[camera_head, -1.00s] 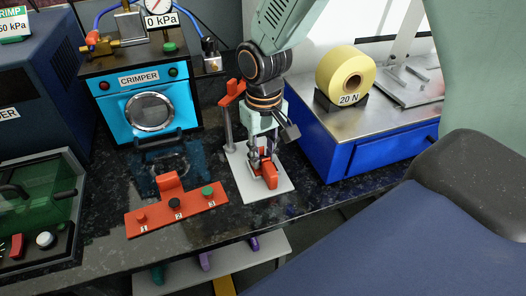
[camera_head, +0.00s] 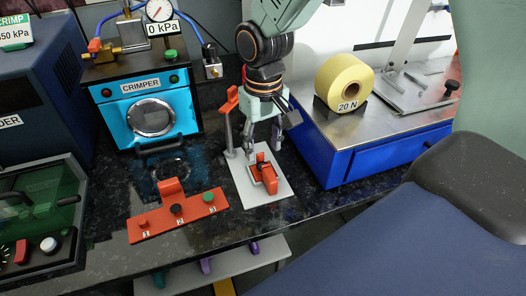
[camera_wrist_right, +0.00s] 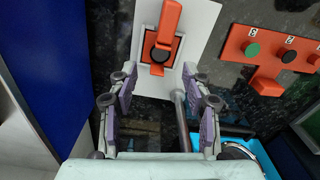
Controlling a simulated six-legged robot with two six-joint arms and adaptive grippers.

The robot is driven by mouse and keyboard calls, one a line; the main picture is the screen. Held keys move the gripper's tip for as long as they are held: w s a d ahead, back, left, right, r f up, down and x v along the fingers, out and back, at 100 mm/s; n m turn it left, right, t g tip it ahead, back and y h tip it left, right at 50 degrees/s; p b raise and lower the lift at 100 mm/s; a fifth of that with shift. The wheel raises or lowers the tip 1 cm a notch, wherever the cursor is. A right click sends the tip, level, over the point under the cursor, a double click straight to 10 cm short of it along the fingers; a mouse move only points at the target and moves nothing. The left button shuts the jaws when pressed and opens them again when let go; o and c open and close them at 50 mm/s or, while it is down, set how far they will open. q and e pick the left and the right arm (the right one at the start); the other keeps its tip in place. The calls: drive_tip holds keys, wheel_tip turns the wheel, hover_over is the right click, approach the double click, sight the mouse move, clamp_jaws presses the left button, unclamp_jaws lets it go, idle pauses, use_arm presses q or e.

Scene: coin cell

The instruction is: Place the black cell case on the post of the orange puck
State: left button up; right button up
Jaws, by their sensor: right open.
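On a white plate (camera_head: 281,191) lies an orange square piece with a raised orange bar (camera_head: 271,184). In the right wrist view, a dark round part (camera_wrist_right: 159,53) sits within the orange square (camera_wrist_right: 146,69), partly under the bar (camera_wrist_right: 170,22). I cannot tell for certain whether this dark part is the black cell case, or see the post. My right gripper (camera_head: 264,153) is just above the back of the plate, fingers apart. In the right wrist view its open fingers (camera_wrist_right: 161,93) have nothing between them. My left gripper is out of view.
A grey pole with an orange top (camera_head: 229,100) stands at the plate's left edge. A numbered orange panel (camera_head: 178,215) with green, black and orange knobs is to the left. The crimper (camera_head: 150,110) is behind it; a blue bench with a yellow roll (camera_head: 344,76) is right.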

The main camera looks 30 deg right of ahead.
wheel_tip(320, 180, up, 8)
drive_tip(key=p, duration=0.1)
drive_tip(key=shift+f+p, duration=0.2)
drive_tip(key=shift+p, duration=0.2)
drive_tip(key=shift+s, duration=0.1)
